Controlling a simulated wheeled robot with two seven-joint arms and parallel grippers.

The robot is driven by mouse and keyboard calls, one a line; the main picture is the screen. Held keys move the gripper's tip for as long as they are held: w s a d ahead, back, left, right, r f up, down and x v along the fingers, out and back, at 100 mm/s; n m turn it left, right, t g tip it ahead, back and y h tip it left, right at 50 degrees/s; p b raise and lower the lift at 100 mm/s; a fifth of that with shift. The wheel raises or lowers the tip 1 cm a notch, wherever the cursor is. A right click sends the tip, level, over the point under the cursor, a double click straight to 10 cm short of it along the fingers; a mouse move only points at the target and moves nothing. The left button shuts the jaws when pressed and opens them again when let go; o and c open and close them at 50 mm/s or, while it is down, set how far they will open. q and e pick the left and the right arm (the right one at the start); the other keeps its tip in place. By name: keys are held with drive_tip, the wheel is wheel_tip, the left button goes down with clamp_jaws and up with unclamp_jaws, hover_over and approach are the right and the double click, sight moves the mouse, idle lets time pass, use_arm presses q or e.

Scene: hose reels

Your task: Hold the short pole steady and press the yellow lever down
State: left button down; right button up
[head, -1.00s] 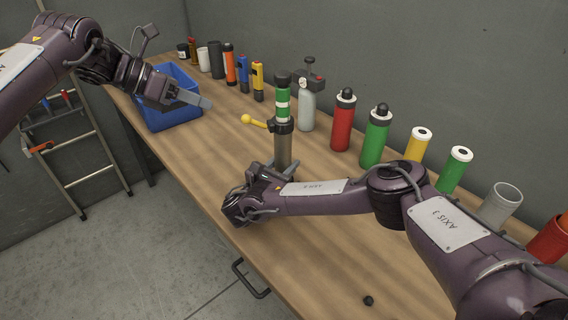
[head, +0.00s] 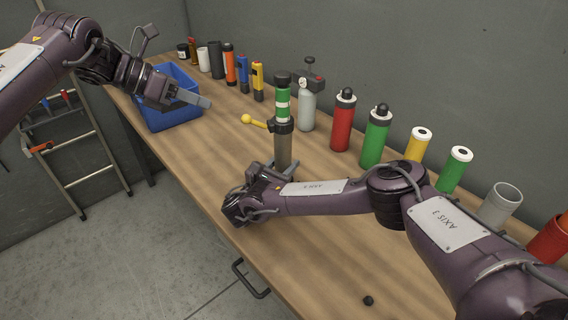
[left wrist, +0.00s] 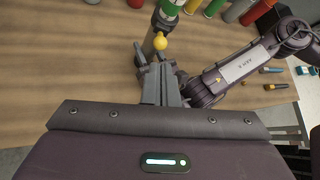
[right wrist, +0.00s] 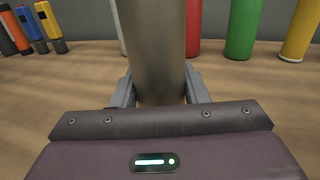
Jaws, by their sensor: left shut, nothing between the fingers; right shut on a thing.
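The short pole (head: 283,149) stands upright on the workbench, grey below with a dark collar and green and white bands above. The yellow lever (head: 254,122) sticks out from the collar to the left, ending in a round knob; the knob also shows in the left wrist view (left wrist: 160,41). My right gripper (head: 277,168) is shut on the pole low down; the right wrist view shows the grey shaft (right wrist: 152,45) between its fingers. My left gripper (head: 205,102) is shut and empty, left of the lever and apart from it, in front of the blue bin.
The blue bin (head: 168,117) stands at the far left of the workbench (head: 190,170). A grey bottle with a gauge (head: 307,111) stands just behind the pole. Red (head: 343,125) and green (head: 375,140) cylinders line the wall. The bench front left of the pole is clear.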

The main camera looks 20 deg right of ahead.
idle(0.5)
use_arm(q)
drive_tip(key=n+t+y, duration=0.2)
drive_tip(key=n+y, duration=0.2)
drive_tip(key=n, duration=0.3)
approach(245, 117)
drive_tip(key=s+d+r, duration=0.2)
drive_tip(key=s+d, duration=0.1)
drive_tip(key=s+r+n+t+y, duration=0.4)
drive_tip(key=s+n+y, duration=0.1)
drive_tip(key=n, duration=0.2)
drive_tip(key=shift+d+n+t+y, duration=0.3)
drive_tip(key=shift+d+n+t, duration=0.1)
drive_tip(key=shift+d, duration=0.05)
drive_tip(key=shift+w, duration=0.1)
drive_tip(key=x, duration=1.3)
drive_tip(key=shift+w+f, duration=0.25)
drive_tip(key=shift+f, duration=0.1)
